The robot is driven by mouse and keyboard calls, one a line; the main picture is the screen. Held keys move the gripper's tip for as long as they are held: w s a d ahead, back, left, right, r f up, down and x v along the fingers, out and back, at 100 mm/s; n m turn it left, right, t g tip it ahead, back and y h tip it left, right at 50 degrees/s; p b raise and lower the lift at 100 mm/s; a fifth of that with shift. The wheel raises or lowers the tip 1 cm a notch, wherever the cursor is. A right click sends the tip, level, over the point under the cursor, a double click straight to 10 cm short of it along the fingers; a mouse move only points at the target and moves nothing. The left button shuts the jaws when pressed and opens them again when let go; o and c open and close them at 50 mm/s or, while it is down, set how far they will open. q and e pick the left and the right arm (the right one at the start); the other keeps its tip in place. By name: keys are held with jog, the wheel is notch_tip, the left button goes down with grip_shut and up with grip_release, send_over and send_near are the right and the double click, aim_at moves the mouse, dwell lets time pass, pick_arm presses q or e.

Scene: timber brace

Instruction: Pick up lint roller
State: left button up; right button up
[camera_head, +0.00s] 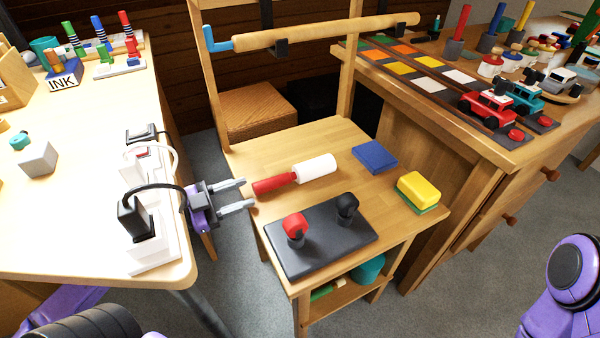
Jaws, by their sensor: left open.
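The lint roller (296,174) lies on the small wooden table in the middle. It has a red handle at its left end and a white roll at its right end. My left gripper (248,194) is open and empty, its two grey fingers pointing right toward the red handle. My right gripper is not in view; only a purple part of my right arm (562,290) shows at the lower right.
On the wooden table (345,137) are a dark board (330,238) with red and black knobs, a blue block (374,157) and a yellow-green sponge (418,191). A white desk (85,180) with plugged-in power outlets is at left. A cabinet with toy cars (490,104) is at right.

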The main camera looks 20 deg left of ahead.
aim_at(258, 184)
pick_arm(q)
jog(key=b+x, duration=0.1)
jog(key=x, duration=0.4)
jog(key=shift+w+a+f, duration=0.1)
jog(key=shift+f, duration=0.05)
jog(key=c, duration=0.8)
